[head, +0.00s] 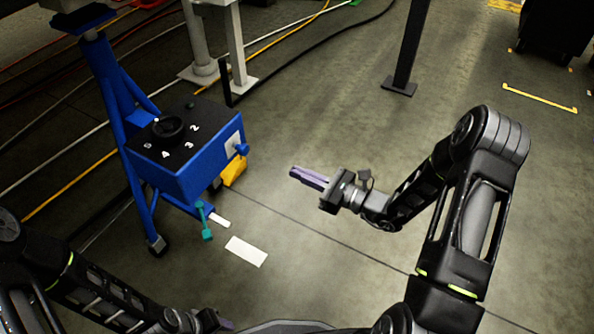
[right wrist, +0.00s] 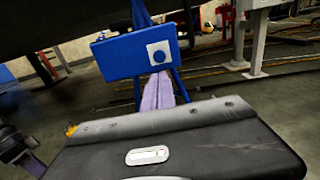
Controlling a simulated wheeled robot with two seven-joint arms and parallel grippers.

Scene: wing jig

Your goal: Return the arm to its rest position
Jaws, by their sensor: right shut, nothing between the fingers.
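My right arm (head: 470,215) reaches in from the lower right. Its gripper (head: 306,177) is shut and empty, pointing left over open floor toward the blue control box (head: 188,175), clearly apart from it. In the right wrist view the shut purple fingers (right wrist: 158,92) show in front of the blue box (right wrist: 125,58), whose side has a white plate with a round blue knob. My left arm (head: 95,285) lies low at the bottom left. Its gripper (head: 222,323) shows only partly at the bottom edge, and its jaws cannot be made out.
The blue box has a black top with a dial and numbers, and stands on a blue stand (head: 118,100). A yellow part (head: 234,172) and a teal handle (head: 203,220) are below it. Grey posts (head: 236,45) and cables lie behind. The middle floor is clear.

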